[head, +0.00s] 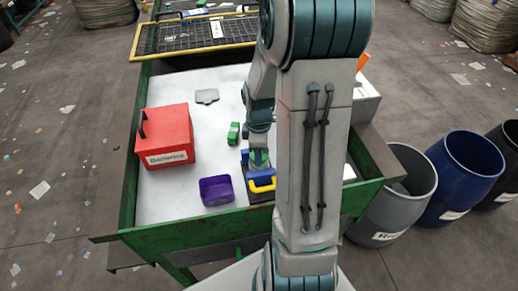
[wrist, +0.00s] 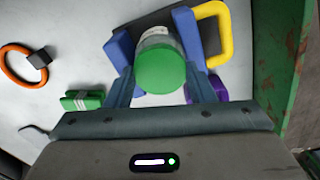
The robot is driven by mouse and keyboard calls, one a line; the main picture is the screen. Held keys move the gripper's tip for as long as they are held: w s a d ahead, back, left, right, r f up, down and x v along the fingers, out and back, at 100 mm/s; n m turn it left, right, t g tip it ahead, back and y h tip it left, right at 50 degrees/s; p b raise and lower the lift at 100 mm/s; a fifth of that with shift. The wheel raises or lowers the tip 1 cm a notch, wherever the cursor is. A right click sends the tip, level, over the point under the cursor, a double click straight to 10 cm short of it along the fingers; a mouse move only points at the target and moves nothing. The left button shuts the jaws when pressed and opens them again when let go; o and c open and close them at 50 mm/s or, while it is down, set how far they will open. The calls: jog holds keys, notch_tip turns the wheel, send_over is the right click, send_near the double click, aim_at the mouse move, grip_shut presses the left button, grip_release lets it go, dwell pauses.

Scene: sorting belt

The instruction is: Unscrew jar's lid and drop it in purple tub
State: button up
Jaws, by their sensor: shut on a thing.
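A jar with a round green lid (wrist: 160,70) stands upright between the blue jaws of a clamp (wrist: 186,32) with a yellow handle (wrist: 223,35). My gripper (wrist: 160,76) comes from above, with one finger on each side of the lid, and is shut on it. The jar's pale body (wrist: 157,38) shows just beyond the lid. In the head view, my arm hides most of the jar, and the clamp's yellow handle (head: 263,185) shows below the gripper. The purple tub (head: 216,191) stands left of the clamp, open and apparently empty; part of it shows in the wrist view (wrist: 215,85).
A red box (head: 166,137) labelled for batteries stands at the left of the white table. A green item (head: 233,132) lies between it and my arm. An orange ring (wrist: 15,62) lies at the left in the wrist view. A green rim (head: 165,238) borders the table.

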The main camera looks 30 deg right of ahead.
jog(key=shift+s+f, duration=0.1)
jog(key=shift+s, duration=0.05)
jog(key=shift+n+p, duration=1.05)
jog(key=shift+n, duration=1.15)
jog(key=o, duration=1)
